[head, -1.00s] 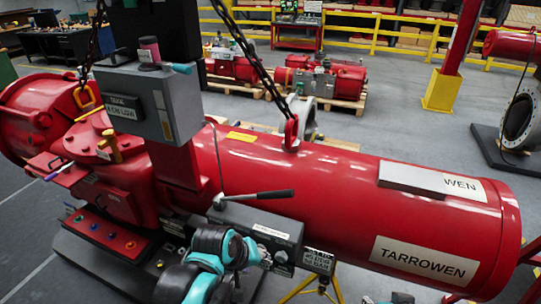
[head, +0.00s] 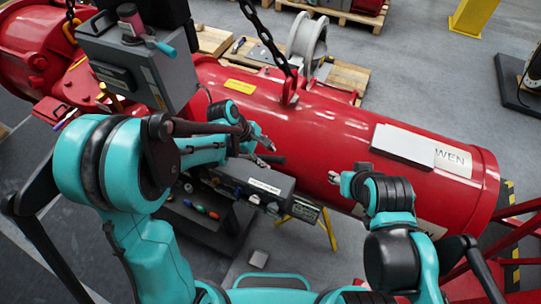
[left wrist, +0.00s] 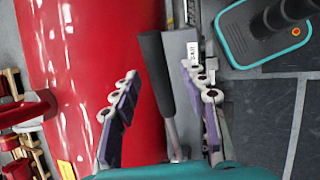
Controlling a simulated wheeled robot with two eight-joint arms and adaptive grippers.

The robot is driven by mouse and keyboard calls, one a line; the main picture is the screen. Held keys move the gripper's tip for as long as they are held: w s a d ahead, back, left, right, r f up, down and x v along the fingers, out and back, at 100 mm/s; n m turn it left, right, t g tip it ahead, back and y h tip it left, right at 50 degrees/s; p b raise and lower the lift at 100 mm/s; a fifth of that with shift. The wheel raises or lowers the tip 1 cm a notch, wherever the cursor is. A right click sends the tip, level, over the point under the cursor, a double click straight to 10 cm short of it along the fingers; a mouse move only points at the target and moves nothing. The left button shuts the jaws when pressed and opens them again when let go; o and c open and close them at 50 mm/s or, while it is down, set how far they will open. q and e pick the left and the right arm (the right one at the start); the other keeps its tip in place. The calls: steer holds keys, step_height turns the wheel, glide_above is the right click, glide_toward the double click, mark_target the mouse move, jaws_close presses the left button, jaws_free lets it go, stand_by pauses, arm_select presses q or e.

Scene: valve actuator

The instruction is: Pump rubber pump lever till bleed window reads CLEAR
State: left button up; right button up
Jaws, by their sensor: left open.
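The pump lever, with a black rubber grip and a metal rod, shows in the left wrist view (left wrist: 157,72). Its grip end shows beside my left fingers in the head view (head: 274,159). My left gripper (head: 266,151) is open, with its purple-padded fingers (left wrist: 160,107) on either side of the lever; I cannot tell that either touches it. The grey pump box (head: 265,187) with a white label sits below, at the side of the red cylinder (head: 330,125). I cannot read any bleed window. My right gripper (head: 346,181) is in front of the cylinder; its finger opening is unclear.
A grey control box (head: 140,65) stands above the cylinder at the left. A hanging chain (head: 262,35) runs to a lug on top of the cylinder. A yellow stand (head: 328,228) is below the pump box. Pallets with parts are behind.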

mark_target(270, 157)
arm_select(q)
steer(key=x, duration=0.3)
steer(key=shift+w+d+f, duration=0.15)
steer(key=shift+w+f, duration=0.15)
steer(key=shift+w, duration=0.05)
steer(key=shift+s+d+f, duration=0.1)
steer(key=shift+s, duration=0.1)
arm_select(e)
steer(key=shift+w+r, duration=0.1)
arm_select(q)
jaws_close()
steer(key=f+y+b, duration=0.1)
steer(key=f+b, duration=0.1)
steer(key=f, duration=0.1)
steer(key=d+f+y+b, duration=0.1)
steer(key=f+b, duration=0.1)
steer(key=b, duration=0.1)
steer(key=s+d+f+t+y+b, duration=0.1)
steer(key=f+b, duration=0.2)
steer(key=shift+d+f, duration=0.1)
steer(key=shift+f, duration=0.2)
steer(key=shift+w+f+m+t+y+b, duration=0.1)
steer(key=shift+f+m+t+y+b, duration=0.2)
steer(key=shift+f+y+b, duration=0.15)
arm_select(e)
step_height(270, 157, down, 9)
steer(key=shift+w, duration=0.15)
